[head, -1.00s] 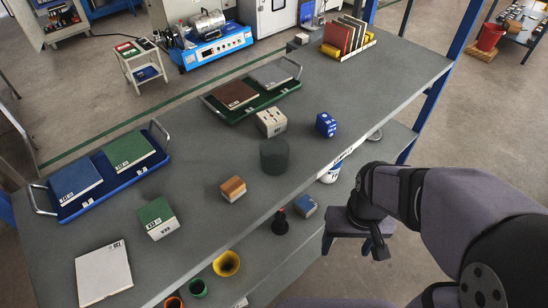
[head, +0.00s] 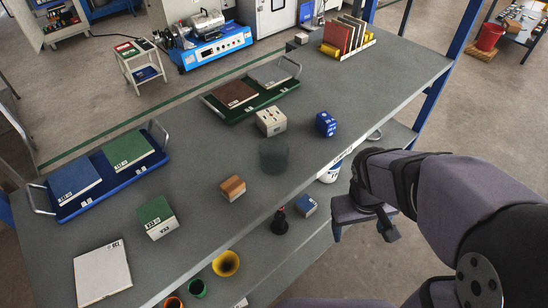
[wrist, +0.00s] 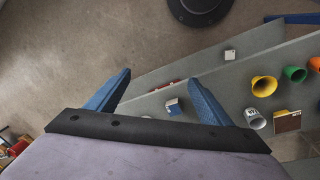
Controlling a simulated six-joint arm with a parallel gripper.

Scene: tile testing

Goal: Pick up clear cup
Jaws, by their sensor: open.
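The clear cup (head: 273,156) is a see-through grey cylinder standing upright on the grey tabletop near its front edge. I cannot make it out in the wrist view. My gripper (head: 362,228) is beyond the table's front edge, to the right of the cup and well apart from it. Its blue fingers show in the wrist view (wrist: 157,90), spread open with nothing between them.
A green tray (head: 238,115) lies behind. A lower shelf holds a yellow cup (head: 226,263) and a blue block (head: 306,205). Bare tabletop surrounds the cup.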

